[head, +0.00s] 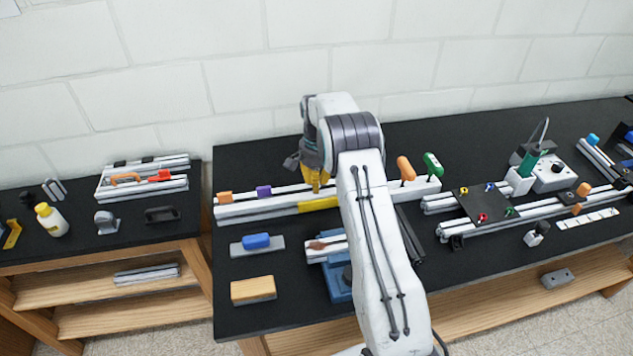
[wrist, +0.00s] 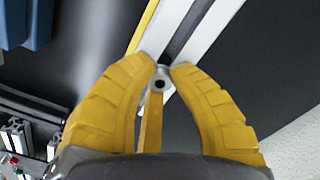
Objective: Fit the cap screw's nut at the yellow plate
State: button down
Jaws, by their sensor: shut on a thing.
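My gripper (head: 316,183) is over the long rail at the back of the table, by the yellow plate (head: 318,204) on the rail's front side. In the wrist view my yellow fingers (wrist: 165,70) are shut on a small round grey piece with a dark hole, which looks like the nut (wrist: 160,79). The rail (wrist: 205,35) runs just beyond the fingertips, with a thin yellow strip (wrist: 143,28), likely the plate's edge, along its left side. A yellow bar shows between the fingers; I cannot tell what it belongs to. No cap screw can be made out.
Orange (head: 225,197) and purple (head: 264,192) blocks sit on the rail to the left. Orange-handled (head: 405,168) and green-handled (head: 432,163) tools stand at the right. A blue vise (head: 338,285) and a wooden block (head: 253,290) are in front. A gap separates the left bench.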

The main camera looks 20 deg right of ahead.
jog(key=shift+f, duration=0.5)
jog(key=c, duration=1.1)
grip_release()
jog(key=shift+c, duration=0.2)
